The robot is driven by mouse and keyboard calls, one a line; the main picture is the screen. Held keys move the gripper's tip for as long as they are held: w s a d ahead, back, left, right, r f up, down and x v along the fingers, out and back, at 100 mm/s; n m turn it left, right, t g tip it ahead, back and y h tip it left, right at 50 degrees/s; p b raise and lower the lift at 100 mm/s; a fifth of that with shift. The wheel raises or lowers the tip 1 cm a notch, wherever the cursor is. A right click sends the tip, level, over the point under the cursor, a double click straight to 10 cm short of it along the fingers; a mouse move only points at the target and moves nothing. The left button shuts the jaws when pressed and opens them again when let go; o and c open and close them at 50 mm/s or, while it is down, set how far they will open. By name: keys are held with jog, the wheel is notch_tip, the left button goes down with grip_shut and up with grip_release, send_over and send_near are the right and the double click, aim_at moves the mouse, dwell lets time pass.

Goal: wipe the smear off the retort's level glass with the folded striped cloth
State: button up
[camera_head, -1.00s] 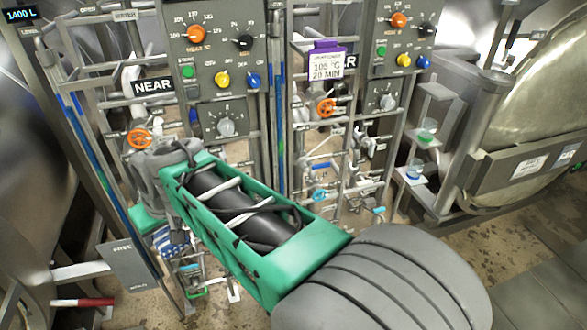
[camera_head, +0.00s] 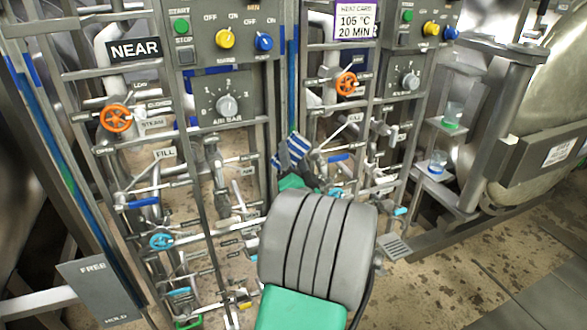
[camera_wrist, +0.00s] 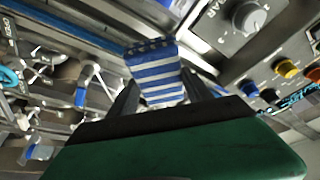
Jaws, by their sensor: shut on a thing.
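The folded blue-and-white striped cloth (camera_head: 291,150) is held up in front of the pipework, at the lower part of a vertical blue level glass (camera_head: 292,70) between the two control panels. My gripper (camera_wrist: 160,95) is shut on the cloth, which sticks out beyond the fingertips in the wrist view (camera_wrist: 153,68). In the head view the green gripper body is mostly hidden behind my grey arm link. I cannot tell whether the cloth touches the glass. I cannot make out the smear. Another blue-filled vertical tube (camera_head: 62,165) stands at the far left.
Valves with orange handwheels (camera_head: 116,118), thin pipes and frame posts crowd around the cloth. A panel with knobs (camera_head: 226,104) is at upper left, a purple-edged card (camera_head: 355,22) at upper right. Cups (camera_head: 437,162) stand on small shelves at right. Open floor lies at lower right.

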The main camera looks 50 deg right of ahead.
aim_at(296, 148)
jog(key=shift+s+d+f+m+g+h, duration=0.15)
jog(key=shift+s+d+m+g+h, duration=0.15)
jog(key=shift+s+d+h, duration=0.35)
jog(key=shift+s+r, duration=0.15)
jog(key=shift+r, duration=0.05)
jog(key=shift+w+d+r+p, duration=0.1)
jog(key=shift+w+d+p, duration=0.15)
jog(key=shift+p, duration=0.2)
jog(key=w+d+p, duration=0.2)
jog(key=w+p, duration=0.1)
jog(key=shift+w, duration=0.15)
jog(key=shift+w+d+p, duration=0.25)
jog(key=shift+w+p, duration=0.05)
jog(key=shift+w, duration=0.25)
jog(key=shift+w+d+p, duration=0.5)
jog(key=shift+w+p, duration=0.25)
jog(key=shift+w, duration=0.05)
jog(key=shift+f, duration=0.2)
